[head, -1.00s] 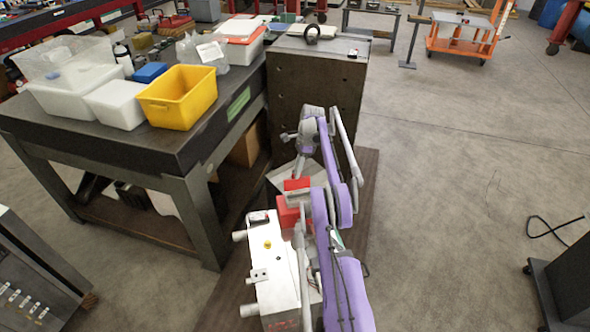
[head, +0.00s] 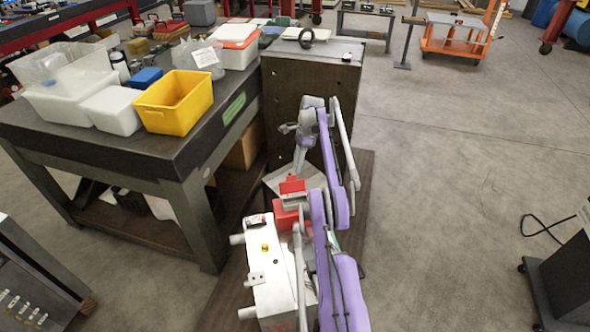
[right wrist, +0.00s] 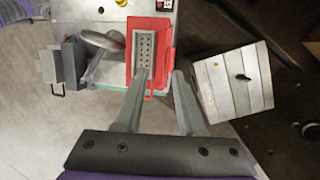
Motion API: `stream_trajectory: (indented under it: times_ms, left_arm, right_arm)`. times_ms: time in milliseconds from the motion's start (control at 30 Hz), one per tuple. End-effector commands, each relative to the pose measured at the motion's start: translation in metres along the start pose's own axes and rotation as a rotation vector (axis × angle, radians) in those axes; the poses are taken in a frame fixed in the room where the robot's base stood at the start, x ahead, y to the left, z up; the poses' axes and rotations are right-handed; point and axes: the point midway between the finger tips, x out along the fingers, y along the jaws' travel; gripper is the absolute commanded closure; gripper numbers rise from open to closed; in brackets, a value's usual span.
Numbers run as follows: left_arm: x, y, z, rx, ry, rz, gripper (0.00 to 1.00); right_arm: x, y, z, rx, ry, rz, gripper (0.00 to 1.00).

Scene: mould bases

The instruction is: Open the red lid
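The red lid (head: 286,217) sits at the far end of a white machine (head: 272,285), partly hidden by my purple right arm. In the right wrist view the red lid (right wrist: 137,70) shows at top centre, with a grey perforated strip on it. My right gripper (right wrist: 160,73) is open. Its left fingertip overlaps the strip, and its right fingertip is beside the lid's right edge. A thin red edge of the lid shows between the fingers. I cannot tell whether they touch it. My left gripper is not in view.
A pale metal block (right wrist: 232,82) is close to the right of the right fingers. A dark drilled block (head: 300,90) stands beyond the machine. A workbench with a yellow bin (head: 173,108) is to the left.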

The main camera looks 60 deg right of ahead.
Motion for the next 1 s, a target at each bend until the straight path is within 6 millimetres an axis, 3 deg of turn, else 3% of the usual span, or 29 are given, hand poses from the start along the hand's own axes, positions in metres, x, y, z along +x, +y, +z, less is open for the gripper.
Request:
stream_trajectory:
  times_ms: [33,233,667,767,867,1000]
  left_arm:
    - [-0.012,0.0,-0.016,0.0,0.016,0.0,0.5]
    - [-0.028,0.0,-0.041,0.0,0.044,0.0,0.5]
    - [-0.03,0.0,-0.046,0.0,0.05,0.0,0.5]
    - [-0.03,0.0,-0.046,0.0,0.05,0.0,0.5]
    - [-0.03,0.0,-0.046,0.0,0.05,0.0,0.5]
    - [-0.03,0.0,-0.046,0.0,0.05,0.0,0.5]
  right_arm:
    - [-0.021,-0.002,0.005,0.0,-0.006,-0.006,0.61]
    - [-0.051,-0.002,0.005,-0.002,-0.005,-0.006,0.61]
    - [-0.058,0.0,0.0,0.0,0.0,-0.001,0.61]
    - [-0.059,0.0,0.003,-0.007,0.002,-0.002,0.79]
    - [-0.064,-0.001,0.018,-0.047,0.01,-0.009,0.97]
    - [-0.08,0.001,0.065,-0.177,0.04,-0.03,1.0]
